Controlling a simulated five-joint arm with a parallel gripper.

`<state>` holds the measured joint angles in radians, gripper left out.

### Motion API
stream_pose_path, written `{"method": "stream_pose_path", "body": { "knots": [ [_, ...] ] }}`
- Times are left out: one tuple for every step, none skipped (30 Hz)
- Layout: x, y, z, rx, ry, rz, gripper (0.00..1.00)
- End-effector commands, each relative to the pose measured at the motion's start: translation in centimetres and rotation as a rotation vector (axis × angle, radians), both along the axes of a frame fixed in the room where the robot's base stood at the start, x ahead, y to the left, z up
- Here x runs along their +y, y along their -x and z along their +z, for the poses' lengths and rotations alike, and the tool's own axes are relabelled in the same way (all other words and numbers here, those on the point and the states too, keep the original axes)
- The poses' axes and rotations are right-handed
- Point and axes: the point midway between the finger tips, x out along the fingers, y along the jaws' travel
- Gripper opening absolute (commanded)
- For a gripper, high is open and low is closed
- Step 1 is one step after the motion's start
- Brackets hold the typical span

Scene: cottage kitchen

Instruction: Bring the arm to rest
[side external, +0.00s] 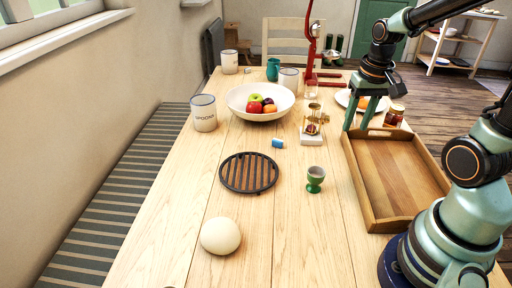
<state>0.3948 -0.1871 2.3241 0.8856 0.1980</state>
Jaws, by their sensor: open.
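My gripper (362,114) shows in the side external view at the right of the table. Its two green fingers point down and stand apart, with nothing seen between them. It is above or beside the far left corner of the wooden tray (367,192); I cannot tell its exact height. My arm is bent up and over from its base at the lower right, partly cut off by the picture's edge.
A white bowl of fruit (238,98), a white plate (345,98) and a jar (394,116) stand near my gripper.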

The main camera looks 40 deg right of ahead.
Motion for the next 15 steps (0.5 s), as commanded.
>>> {"method": "stream_pose_path", "body": {
  "knots": [
    [1.7, -0.5, 1.5, -0.052, 0.023, 0.081, 0.43],
    [2.7, -0.7, 2.2, -0.078, 0.035, 0.126, 0.43],
    [3.9, -0.8, 3.1, -0.113, 0.05, 0.186, 0.43],
    [4.8, -0.9, 3.7, -0.138, 0.06, 0.229, 0.43],
    [5.7, -0.9, 4.4, -0.163, 0.07, 0.273, 0.43],
    [6.8, -0.9, 5.1, -0.196, 0.081, 0.325, 0.43],
    [7.6, -0.8, 5.6, -0.219, 0.09, 0.364, 0.43],
    [8.3, -0.8, 6.1, -0.24, 0.097, 0.398, 0.43],
    [9.1, -0.6, 6.6, -0.268, 0.106, 0.441, 0.43],
    [9.7, -0.5, 7.0, -0.285, 0.112, 0.468, 0.43],
    [10.2, -0.4, 7.3, -0.301, 0.116, 0.493, 0.43],
    [10.8, -0.3, 7.6, -0.319, 0.121, 0.521, 0.43],
    [11.1, -0.2, 7.8, -0.33, 0.125, 0.538, 0.43],
    [11.4, -0.2, 8.0, -0.339, 0.128, 0.552, 0.43],
    [11.6, -0.1, 8.1, -0.348, 0.13, 0.566, 0.43]
  ]
}}
